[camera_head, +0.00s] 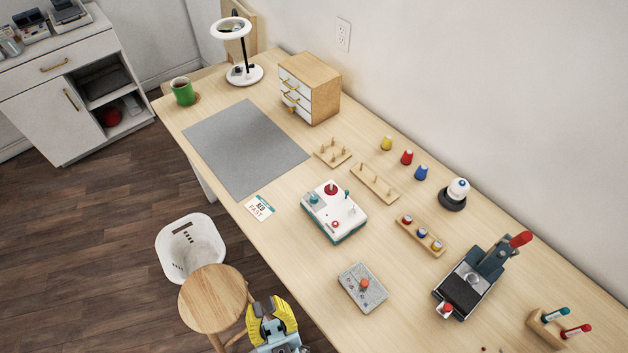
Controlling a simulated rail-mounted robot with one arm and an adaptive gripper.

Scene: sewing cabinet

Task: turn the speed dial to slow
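A white control box (335,212) with a teal base stands on the table near the middle. On its top are a teal knob (313,198), a red knob (331,188) and smaller controls. A grey speckled box (362,288) with an orange-red knob (364,283) stands nearer the table's front edge. I cannot tell which knob is the speed dial, and no dial markings are readable. My gripper (271,308), with yellow parts, is at the bottom edge, in front of the table and apart from both boxes. Its finger opening is too unclear to judge.
A small printed card (260,207) lies left of the white box, beside a grey mat (245,148). Wooden peg racks (374,184), thread spools (407,157) and a press (468,282) stand around. A stool (212,298) and a white basket (190,248) are on the floor.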

